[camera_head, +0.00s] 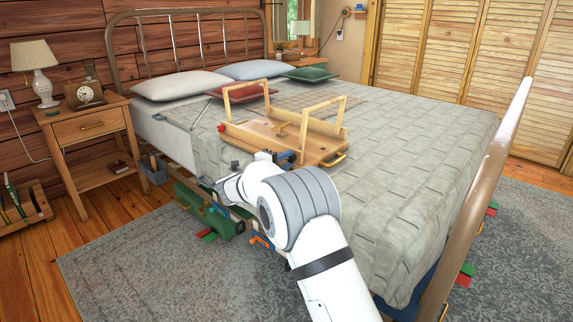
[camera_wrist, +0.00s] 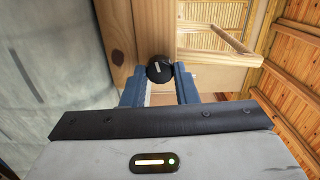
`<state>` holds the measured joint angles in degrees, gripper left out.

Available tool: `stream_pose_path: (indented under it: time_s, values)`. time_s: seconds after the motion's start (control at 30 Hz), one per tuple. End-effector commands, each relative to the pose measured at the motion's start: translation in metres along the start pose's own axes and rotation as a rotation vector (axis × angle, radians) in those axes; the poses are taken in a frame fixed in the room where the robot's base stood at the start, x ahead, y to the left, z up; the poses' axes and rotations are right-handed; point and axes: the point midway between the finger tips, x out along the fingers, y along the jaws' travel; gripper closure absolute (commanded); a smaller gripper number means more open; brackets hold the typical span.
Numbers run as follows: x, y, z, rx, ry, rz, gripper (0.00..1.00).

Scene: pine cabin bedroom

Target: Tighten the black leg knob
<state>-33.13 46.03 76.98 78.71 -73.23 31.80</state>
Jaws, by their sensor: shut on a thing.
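The black leg knob (camera_wrist: 159,69) shows in the wrist view, round and dark with a pale mark on its face, against a pale wooden piece (camera_wrist: 155,25). My gripper (camera_wrist: 160,88) has its blue fingers on either side of the knob and is shut on it. In the head view, my gripper (camera_head: 283,156) is at the near side of a wooden bed tray (camera_head: 322,147) with upright frames, which lies on the bed. The knob is hidden in the head view by my gripper and arm.
The bed (camera_head: 420,140) with a grey quilt fills the middle. A brown footboard (camera_head: 490,180) rises at the right. A red cushion (camera_head: 240,92) lies behind the tray. A nightstand (camera_head: 92,125) with a lamp and clock stands at the left. A green case (camera_head: 205,212) lies beside the bed.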

Motion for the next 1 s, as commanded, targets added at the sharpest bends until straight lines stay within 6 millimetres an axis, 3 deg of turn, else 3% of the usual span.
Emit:
stream_pose_path:
  time_s: [0.33, 0.9, 0.93, 1.0]
  values:
    - [-0.0006, 0.0005, 0.0008, 0.149, -0.002, 0.001, 0.96]
    - [-0.0002, 0.0004, 0.0006, 0.177, -0.002, 0.001, 0.96]
    - [-0.0002, 0.0005, 0.0006, 0.177, -0.002, 0.001, 0.72]
    - [-0.0001, 0.0004, 0.0004, 0.177, -0.001, 0.001, 0.66]
